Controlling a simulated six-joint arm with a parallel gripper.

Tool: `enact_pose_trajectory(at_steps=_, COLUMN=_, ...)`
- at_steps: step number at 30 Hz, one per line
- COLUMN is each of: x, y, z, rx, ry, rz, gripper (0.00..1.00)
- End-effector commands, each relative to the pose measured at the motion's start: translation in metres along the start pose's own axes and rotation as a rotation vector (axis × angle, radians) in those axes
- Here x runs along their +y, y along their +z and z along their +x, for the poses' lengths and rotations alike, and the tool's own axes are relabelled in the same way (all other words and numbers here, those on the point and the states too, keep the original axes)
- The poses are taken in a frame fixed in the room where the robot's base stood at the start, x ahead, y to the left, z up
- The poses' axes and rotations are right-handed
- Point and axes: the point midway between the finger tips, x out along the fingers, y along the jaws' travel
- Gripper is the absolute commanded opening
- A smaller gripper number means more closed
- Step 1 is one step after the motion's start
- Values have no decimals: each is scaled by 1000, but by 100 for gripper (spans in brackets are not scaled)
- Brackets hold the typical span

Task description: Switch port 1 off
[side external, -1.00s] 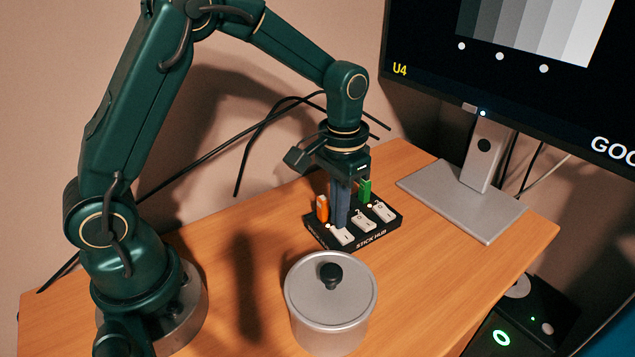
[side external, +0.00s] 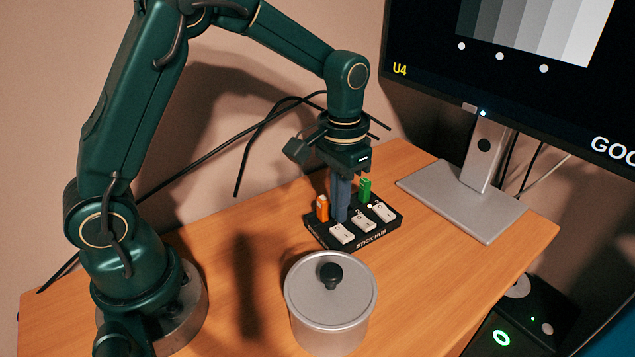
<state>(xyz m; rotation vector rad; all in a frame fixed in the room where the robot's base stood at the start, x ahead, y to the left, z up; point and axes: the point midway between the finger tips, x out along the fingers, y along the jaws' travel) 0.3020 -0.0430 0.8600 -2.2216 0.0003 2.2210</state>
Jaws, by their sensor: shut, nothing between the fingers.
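The black stick hub (side external: 331,242) lies on the desk with a row of three white rocker switches along its front. The left switch (side external: 342,233) is beside the orange stick's side of the hub; the middle switch (side external: 363,223) and right switch (side external: 385,212) follow. Port numbers are too small to read. An orange stick (side external: 322,208) and a green stick (side external: 365,190) stand upright in the hub. My gripper (side external: 341,218) is shut and empty, pointing down just behind the left switch. Its fingers hide part of the hub between the sticks. A small light shows by the right switch.
A grey lidded pot (side external: 330,305) with a black knob stands close in front of the hub. A monitor (side external: 500,60) on a silver stand (side external: 462,200) is at the right. Dark cables (side external: 262,125) run behind the arm. The desk's front right is clear.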

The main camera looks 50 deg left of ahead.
Motion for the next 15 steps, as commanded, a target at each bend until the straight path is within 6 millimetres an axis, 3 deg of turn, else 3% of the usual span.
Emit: enact_pose_trajectory(at_steps=15, x=0, y=0, z=-40, rx=2, ry=0, rz=0, gripper=0)
